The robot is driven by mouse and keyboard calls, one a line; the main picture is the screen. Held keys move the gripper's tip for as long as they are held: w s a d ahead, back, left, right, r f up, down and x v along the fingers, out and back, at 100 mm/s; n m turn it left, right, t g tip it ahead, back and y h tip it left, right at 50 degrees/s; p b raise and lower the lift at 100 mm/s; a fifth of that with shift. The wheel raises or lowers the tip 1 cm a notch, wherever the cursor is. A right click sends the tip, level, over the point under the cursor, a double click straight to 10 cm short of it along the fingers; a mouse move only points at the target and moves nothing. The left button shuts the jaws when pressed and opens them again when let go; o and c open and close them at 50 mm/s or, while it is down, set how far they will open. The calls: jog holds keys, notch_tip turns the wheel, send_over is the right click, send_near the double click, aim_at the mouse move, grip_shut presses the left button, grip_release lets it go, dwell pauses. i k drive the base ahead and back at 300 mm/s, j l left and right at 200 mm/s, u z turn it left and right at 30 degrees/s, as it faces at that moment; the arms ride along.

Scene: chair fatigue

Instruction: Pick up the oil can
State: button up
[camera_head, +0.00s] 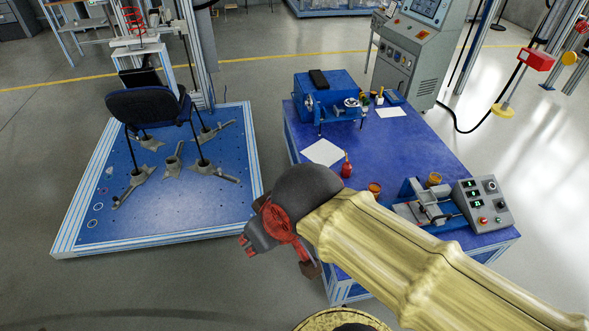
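A small red can with a thin spout, apparently the oil can (347,169), stands upright on the blue table (408,153). It is near the table's left side, just in front of a white sheet of paper. My gripper (262,239) is at the end of my arm, off the table's left edge, to the left of the can and nearer to me. It is apart from the can. My wrist hides part of the gripper, and its fingers are too unclear to judge their opening.
Amber jars (375,188) stand right of the can. A blue machine (328,96) sits at the table's back, and a test device with a grey control box (483,203) at its front right. A blue platform (165,190) with a chair stands left; grey floor lies between.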

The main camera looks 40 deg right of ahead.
aim_at(347, 167)
jog(key=i+j+u, duration=0.1)
jog(key=i+j, duration=0.15)
jog(key=i, duration=0.25)
jog(key=i+j+u, duration=0.1)
jog(key=i, duration=0.35)
jog(key=i+z, duration=0.25)
jog(key=z, duration=0.2)
jog(key=i+z, duration=0.3)
jog(key=z, duration=0.2)
jog(key=i+j+z, duration=0.15)
jog(key=z, duration=0.3)
jog(key=i+l+z, duration=0.15)
jog(key=i+z, duration=0.6)
jog(key=i+l, duration=0.1)
jog(key=i, duration=0.3)
